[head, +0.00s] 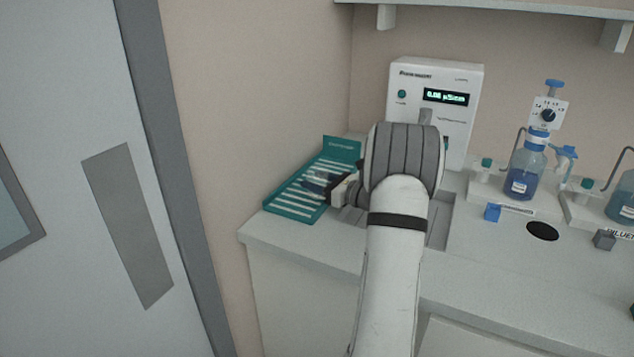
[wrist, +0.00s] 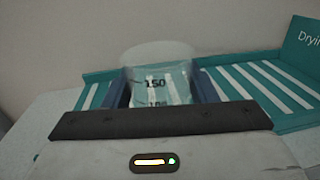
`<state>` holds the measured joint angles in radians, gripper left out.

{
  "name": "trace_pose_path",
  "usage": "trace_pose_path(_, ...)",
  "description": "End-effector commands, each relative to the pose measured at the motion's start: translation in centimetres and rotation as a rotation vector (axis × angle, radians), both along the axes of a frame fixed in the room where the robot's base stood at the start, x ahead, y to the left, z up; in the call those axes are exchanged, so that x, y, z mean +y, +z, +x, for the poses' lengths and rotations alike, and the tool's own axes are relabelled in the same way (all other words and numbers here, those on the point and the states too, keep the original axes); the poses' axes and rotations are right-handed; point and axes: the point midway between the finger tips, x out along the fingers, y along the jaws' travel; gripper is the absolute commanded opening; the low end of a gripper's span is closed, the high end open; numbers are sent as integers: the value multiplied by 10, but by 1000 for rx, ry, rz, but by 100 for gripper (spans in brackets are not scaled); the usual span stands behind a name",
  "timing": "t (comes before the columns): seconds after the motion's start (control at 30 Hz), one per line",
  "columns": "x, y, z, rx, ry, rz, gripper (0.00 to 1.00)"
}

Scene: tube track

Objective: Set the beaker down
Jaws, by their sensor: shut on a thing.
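The clear glass beaker (wrist: 158,82) sits between the two dark blue fingers of my gripper (wrist: 160,95) in the wrist view, with a "150" mark on its side. My gripper is shut on it. In the head view the beaker (head: 318,181) is faint and partly hidden by my gripper (head: 332,186). It is over the teal drying rack (head: 290,206), which has pale slats. The rack also shows on both sides of the beaker in the wrist view (wrist: 290,118). I cannot tell whether the beaker touches the slats.
A white instrument (head: 455,85) with a lit display stands behind my arm. Blue-liquid dispenser bottles (head: 523,180) stand to the right. A wall borders the rack at left.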

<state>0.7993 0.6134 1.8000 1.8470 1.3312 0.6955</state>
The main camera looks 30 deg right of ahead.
Motion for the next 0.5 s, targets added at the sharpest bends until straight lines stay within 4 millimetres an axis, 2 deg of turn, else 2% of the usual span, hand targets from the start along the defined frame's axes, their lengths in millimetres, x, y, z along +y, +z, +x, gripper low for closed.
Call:
trace_pose_path(0.23, 0, -4, 0, 0, 0, 0, 26)
trace_pose_path(0.27, 0, -2, 0, 0, 0, -1, 54)
trace_pose_path(0.5, 0, -2, 0, 0, 0, 0, 74)
